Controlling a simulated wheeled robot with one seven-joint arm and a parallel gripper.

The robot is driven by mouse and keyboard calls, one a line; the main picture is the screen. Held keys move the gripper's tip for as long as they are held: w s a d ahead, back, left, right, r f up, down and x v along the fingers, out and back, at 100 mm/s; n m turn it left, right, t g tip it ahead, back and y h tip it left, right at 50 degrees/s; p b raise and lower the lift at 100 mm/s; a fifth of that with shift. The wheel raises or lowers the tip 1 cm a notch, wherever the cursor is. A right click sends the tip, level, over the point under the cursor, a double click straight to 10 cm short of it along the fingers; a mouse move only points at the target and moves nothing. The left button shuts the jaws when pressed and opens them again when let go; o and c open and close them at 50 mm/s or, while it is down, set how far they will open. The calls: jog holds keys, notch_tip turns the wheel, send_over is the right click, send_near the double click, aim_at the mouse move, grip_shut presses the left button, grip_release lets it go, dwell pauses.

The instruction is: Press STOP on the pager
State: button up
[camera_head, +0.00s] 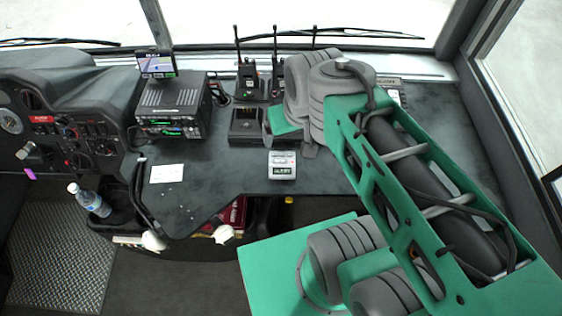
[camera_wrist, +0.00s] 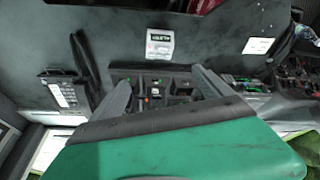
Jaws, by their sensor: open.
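In the wrist view the pager (camera_wrist: 160,45) is upside down at the top middle, beyond my fingertips. No STOP label can be read on it at this size. My gripper (camera_wrist: 162,88) is open and empty, with its two grey fingers spread apart. It is over the dark charger tray behind the pager, apart from the pager. In the head view my arm hides most of the gripper.
The charger tray (camera_head: 247,122) and upright radios (camera_head: 247,75) with tall antennas stand behind the pager. A radio stack (camera_head: 170,106) with a small screen stands left. A white card (camera_head: 166,173) lies left of the pager. A desk phone (camera_wrist: 62,92) shows in the wrist view.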

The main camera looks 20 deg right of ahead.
jog(key=shift+c, duration=0.3)
grip_shut()
dwell(0.6)
dwell(0.7)
